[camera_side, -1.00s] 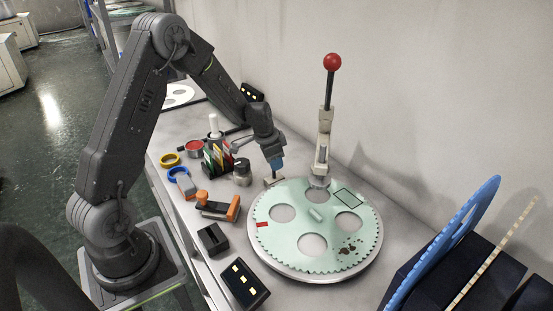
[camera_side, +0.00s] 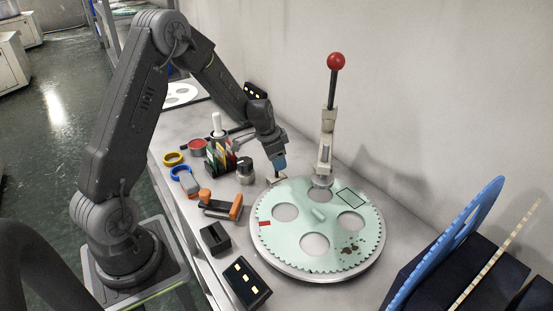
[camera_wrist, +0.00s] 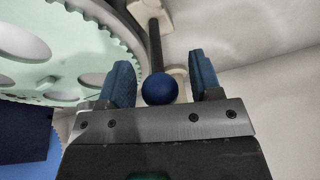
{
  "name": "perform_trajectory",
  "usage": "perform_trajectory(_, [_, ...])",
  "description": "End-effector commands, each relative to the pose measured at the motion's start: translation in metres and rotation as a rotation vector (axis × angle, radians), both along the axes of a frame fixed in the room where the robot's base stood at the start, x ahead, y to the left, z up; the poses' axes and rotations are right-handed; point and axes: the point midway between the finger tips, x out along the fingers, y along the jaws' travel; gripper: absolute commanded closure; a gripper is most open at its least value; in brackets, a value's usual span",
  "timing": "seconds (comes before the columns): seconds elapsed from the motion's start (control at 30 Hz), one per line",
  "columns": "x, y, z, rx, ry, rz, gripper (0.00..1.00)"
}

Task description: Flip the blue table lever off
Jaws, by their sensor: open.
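The blue ball knob (camera_wrist: 159,90) of the lever shows in the wrist view, with a black shaft (camera_wrist: 154,45) running up to a beige mount (camera_wrist: 146,9). My gripper (camera_wrist: 162,80) is open, with one blue finger on each side of the knob and gaps on both sides. In the side view my gripper (camera_side: 279,165) is low over the bench behind the toothed disc, above a small beige lever base (camera_side: 277,181). The knob cannot be made out there among the blue fingers.
A second lever with a red ball (camera_side: 336,61) stands upright right of my gripper. A pale green toothed disc (camera_side: 287,234) lies in front. A glass jar (camera_side: 245,172), a card rack (camera_side: 220,158) and an orange-handled tool (camera_side: 219,206) stand to the left. The wall is close behind.

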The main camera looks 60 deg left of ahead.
Motion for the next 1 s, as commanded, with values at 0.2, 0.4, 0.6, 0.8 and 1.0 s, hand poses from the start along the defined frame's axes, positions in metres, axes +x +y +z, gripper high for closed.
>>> perform_trajectory(0.2, [-0.01,0.001,0.04,0.004,-0.007,0.002,0.42])
perform_trajectory(0.4, [-0.023,0.001,0.083,0.004,-0.005,0.001,0.42])
perform_trajectory(0.6, [-0.032,0.001,0.114,0.003,-0.004,0.001,0.42])
perform_trajectory(0.8, [-0.036,0.001,0.126,0.001,0.0,0.0,0.42])
perform_trajectory(1.0, [-0.036,0.001,0.127,0.001,0.0,0.0,0.42])
